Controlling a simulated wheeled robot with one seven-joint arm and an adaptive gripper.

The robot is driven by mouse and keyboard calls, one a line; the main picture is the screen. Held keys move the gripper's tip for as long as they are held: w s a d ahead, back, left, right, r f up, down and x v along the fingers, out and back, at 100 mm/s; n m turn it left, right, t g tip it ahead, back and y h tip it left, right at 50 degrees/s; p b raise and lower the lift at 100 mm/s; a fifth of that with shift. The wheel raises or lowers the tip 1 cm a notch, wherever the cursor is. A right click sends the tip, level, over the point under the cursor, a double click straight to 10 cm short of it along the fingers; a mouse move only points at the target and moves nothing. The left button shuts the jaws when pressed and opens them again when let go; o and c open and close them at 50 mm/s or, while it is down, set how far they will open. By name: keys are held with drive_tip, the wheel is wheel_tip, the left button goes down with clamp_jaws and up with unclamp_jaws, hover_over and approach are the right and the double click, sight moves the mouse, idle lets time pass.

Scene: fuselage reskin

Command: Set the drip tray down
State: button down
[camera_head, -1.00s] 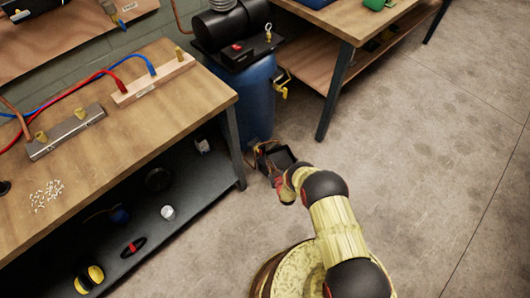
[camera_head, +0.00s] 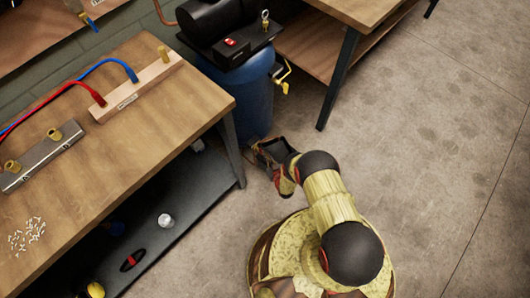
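The drip tray (camera_head: 274,151) is a small dark open box low in front of the blue drum (camera_head: 242,98), near the table leg. My gripper (camera_head: 280,172) is at the tray's near side, at the end of my yellow and black arm. The wrist hides the fingers and part of the tray. I cannot tell whether the fingers are closed on it, or whether the tray touches the floor.
A yellow tap (camera_head: 282,75) sticks out from the drum's right side. A wooden workbench (camera_head: 150,115) with a lower shelf stands left, and another table (camera_head: 345,75) stands behind right. The concrete floor (camera_head: 430,150) is clear to the right.

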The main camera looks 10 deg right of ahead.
drive_tip(key=shift+s+f, duration=0.1)
drive_tip(key=shift+f, duration=0.6)
drive_tip(key=shift+r, duration=0.15)
drive_tip(key=c, duration=2)
unclamp_jaws()
drive_tip(key=shift+c, duration=0.2)
drive_tip(key=p+v, duration=0.4)
drive_tip(key=v, duration=0.8)
